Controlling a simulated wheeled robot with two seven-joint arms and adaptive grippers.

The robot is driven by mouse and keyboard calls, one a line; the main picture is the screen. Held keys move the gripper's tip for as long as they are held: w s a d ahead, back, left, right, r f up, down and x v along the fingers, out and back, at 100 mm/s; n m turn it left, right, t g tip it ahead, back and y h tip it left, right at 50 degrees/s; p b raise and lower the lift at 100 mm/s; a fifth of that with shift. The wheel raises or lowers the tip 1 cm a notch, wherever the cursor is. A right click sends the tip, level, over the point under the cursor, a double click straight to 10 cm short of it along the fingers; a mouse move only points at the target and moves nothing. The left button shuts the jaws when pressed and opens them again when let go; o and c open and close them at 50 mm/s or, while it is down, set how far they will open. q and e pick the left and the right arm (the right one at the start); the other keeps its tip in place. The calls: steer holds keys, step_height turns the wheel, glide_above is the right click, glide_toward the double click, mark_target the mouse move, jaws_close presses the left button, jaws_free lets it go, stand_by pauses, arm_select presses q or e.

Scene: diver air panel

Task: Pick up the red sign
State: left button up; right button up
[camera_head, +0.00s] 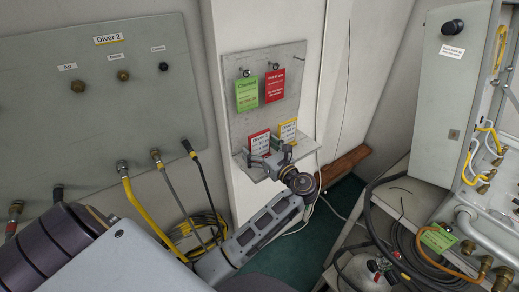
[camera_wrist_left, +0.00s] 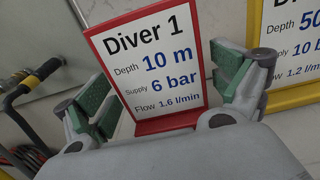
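A red-framed sign (camera_head: 259,142) stands upright on a small grey shelf (camera_head: 244,161) against the wall. In the left wrist view the red-framed sign (camera_wrist_left: 153,62) reads "Diver 1" and has a red base. My left gripper (camera_head: 273,160) is at the shelf, in front of the signs. In the left wrist view its green-padded fingers (camera_wrist_left: 165,95) are spread on either side of the red sign, with gaps visible, so it is open. The fingers hide part of the sign's lower edges. My right gripper is not in view.
A yellow-framed sign (camera_head: 288,130) stands close right of the red one and also shows in the left wrist view (camera_wrist_left: 293,60). A green tag (camera_head: 247,95) and a red tag (camera_head: 275,86) hang above. A hose panel (camera_head: 60,110) is at left, a grey cabinet (camera_head: 447,110) at right.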

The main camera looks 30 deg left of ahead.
mark_target(259, 133)
arm_select(q)
steer(key=c, duration=0.8)
steer(key=shift+r, duration=0.1)
steer(key=shift+r, duration=4.95)
